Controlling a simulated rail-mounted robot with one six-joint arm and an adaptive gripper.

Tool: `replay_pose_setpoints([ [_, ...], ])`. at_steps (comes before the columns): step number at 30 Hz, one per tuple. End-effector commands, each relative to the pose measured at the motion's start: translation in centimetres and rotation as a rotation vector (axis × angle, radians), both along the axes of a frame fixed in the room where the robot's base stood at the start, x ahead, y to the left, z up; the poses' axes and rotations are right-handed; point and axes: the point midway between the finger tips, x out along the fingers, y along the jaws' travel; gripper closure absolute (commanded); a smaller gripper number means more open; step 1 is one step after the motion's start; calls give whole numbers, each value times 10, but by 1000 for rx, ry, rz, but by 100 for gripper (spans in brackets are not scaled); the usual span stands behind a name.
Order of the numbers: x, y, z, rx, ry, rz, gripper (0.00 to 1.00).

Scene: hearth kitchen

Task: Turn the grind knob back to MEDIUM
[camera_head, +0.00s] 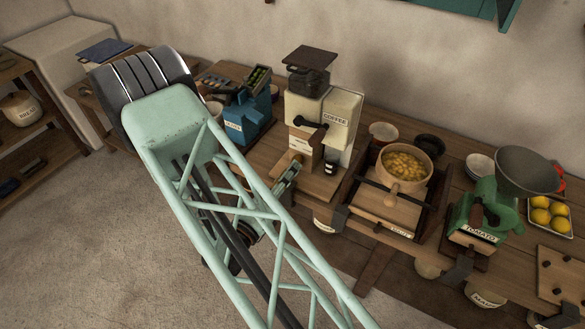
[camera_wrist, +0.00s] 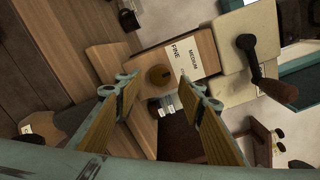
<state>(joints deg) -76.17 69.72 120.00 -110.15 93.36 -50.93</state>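The cream coffee grinder (camera_head: 338,112) stands on the wooden counter in the head view, its COFFEE label facing out. In the wrist view, its round brown grind knob (camera_wrist: 159,75) sits on a wooden face beside a white card (camera_wrist: 190,56) reading FINE and MEDIUM. A third word on the card is too small to read. I cannot tell which setting the knob points to. My gripper (camera_wrist: 158,92) is open, its fingertips apart on either side of the knob's near side, with no clear contact. In the head view the knob is hard to make out.
The grinder's crank (camera_wrist: 262,68) with its dark handle is to the right of the card. On the counter are a blue mill (camera_head: 247,112), a bowl of yellow pieces (camera_head: 405,166), a green TOMATO mill (camera_head: 480,216) and a lemon tray (camera_head: 548,216).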

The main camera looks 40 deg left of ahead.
Motion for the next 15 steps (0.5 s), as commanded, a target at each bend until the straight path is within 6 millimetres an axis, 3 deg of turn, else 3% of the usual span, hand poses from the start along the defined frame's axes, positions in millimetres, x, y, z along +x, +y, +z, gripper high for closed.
replay_pose_setpoints([
  [15, -55, -6, 0, 0, 0, 1, 64],
])
